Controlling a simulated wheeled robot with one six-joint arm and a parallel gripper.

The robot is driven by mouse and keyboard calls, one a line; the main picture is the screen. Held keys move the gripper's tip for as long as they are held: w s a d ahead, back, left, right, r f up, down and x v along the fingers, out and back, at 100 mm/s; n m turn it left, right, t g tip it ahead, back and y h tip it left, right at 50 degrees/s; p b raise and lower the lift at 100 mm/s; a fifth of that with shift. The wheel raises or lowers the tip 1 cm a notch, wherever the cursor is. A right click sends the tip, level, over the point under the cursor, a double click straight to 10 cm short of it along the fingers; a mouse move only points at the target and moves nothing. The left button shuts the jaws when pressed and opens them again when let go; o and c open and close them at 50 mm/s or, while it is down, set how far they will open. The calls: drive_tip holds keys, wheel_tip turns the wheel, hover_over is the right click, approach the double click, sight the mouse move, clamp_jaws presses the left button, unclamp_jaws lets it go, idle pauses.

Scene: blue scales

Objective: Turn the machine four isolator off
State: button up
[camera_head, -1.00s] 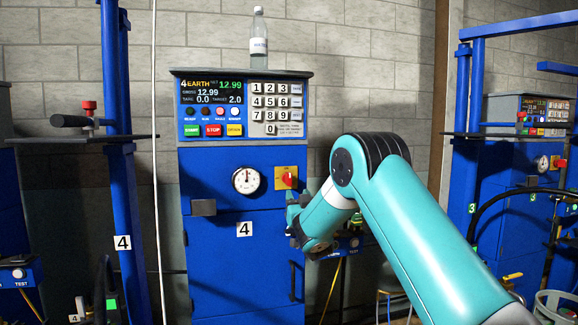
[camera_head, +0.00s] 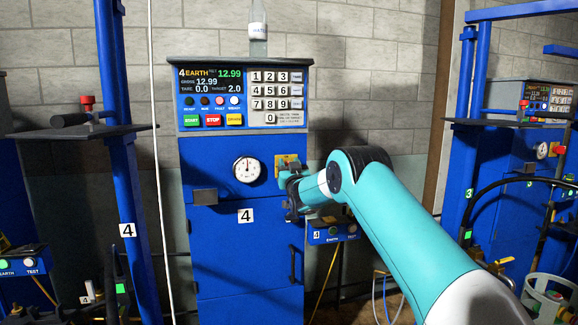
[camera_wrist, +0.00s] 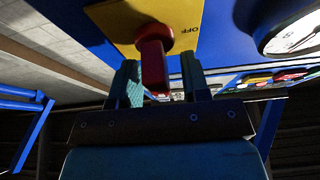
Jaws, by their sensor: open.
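The machine four isolator is a red handle (camera_wrist: 153,60) on a yellow plate (camera_wrist: 112,22) on the blue cabinet front. The word OFF shows on the plate beside the handle in the wrist view. In the head view the yellow plate (camera_head: 287,160) is right of the round gauge, and my gripper (camera_head: 287,178) hides the handle. In the wrist view my gripper (camera_wrist: 160,78) is open, with its two fingers on either side of the red handle. I cannot tell whether either finger touches it.
The blue machine four cabinet (camera_head: 245,270) carries a keypad and display panel (camera_head: 240,97) above the gauge (camera_head: 246,170). A bottle (camera_head: 258,35) stands on top. A small button box (camera_head: 333,232) is below right of the isolator. A blue post (camera_head: 120,190) stands to the left.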

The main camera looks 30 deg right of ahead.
clamp_jaws()
drive_tip(key=shift+f+n+b, duration=0.1)
drive_tip(key=shift+n+b, duration=0.4)
drive_tip(key=shift+b, duration=0.1)
drive_tip(key=n+y+b, duration=0.1)
drive_tip(key=n+b, duration=0.2)
drive_tip(key=n+y+b, duration=0.1)
drive_tip(key=b, duration=0.1)
drive_tip(key=shift+a+f+t+y, duration=0.2)
drive_tip(key=shift+f+t+y, duration=0.1)
drive_tip(key=n+g+y+b, duration=0.1)
drive_tip(key=n+y+b, duration=0.1)
drive_tip(key=n, duration=0.3)
drive_tip(key=n+g+y+b, duration=0.1)
drive_tip(key=n+b, duration=0.4)
drive_tip(key=n, duration=0.1)
drive_tip(key=a+n+g+y+b, duration=0.1)
drive_tip(key=n+g+y+b, duration=0.1)
drive_tip(key=n+b, duration=0.2)
drive_tip(key=shift+w+f+n+y, duration=0.1)
drive_tip(key=shift+f+n+y, duration=0.05)
drive_tip(key=shift+n, duration=0.4)
drive_tip(key=shift+w+f+n+y, duration=0.1)
drive_tip(key=shift+n+y, duration=0.05)
drive_tip(key=shift+n, duration=0.4)
